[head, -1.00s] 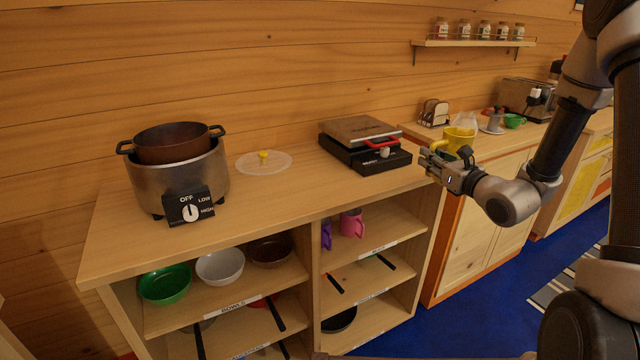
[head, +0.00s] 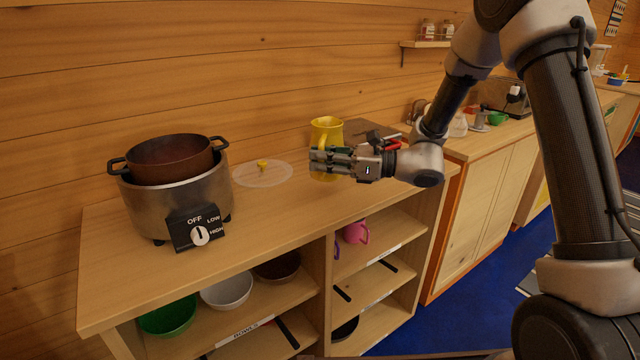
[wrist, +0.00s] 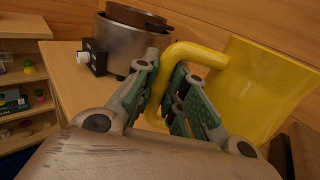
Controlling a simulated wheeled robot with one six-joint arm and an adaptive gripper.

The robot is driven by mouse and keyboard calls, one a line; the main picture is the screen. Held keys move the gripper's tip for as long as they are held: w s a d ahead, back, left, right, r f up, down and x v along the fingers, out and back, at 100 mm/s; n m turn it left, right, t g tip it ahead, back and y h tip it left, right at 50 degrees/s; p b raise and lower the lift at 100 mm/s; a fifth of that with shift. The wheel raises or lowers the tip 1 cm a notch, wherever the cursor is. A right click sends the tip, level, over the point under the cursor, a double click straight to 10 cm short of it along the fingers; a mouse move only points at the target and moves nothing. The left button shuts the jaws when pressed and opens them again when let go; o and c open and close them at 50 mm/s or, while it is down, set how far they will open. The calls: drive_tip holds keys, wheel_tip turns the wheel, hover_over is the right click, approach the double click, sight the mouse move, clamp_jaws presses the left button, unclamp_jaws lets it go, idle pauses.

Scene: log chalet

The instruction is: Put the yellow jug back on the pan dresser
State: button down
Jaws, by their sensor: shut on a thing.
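The yellow jug (head: 326,131) is in my gripper (head: 322,163), over the right-middle part of the dresser top in the head view. My gripper is shut on the jug's handle. In the wrist view the jug (wrist: 254,92) fills the right side, and its handle passes between the fingers of my gripper (wrist: 172,95). The jug looks close to upright; I cannot tell whether its base touches the top. The pan dresser (head: 262,215) has a wooden top and open shelves below.
A slow cooker (head: 180,200) with a brown pot (head: 170,160) in it stands on the left of the top. A clear lid with a yellow knob (head: 262,165) lies beside it. A black press (head: 378,130) is partly hidden behind my gripper. Bare wood shows along the front.

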sight(322, 178)
drive_tip(key=shift+f, duration=2.95)
drive_tip(key=c, duration=1.5)
unclamp_jaws()
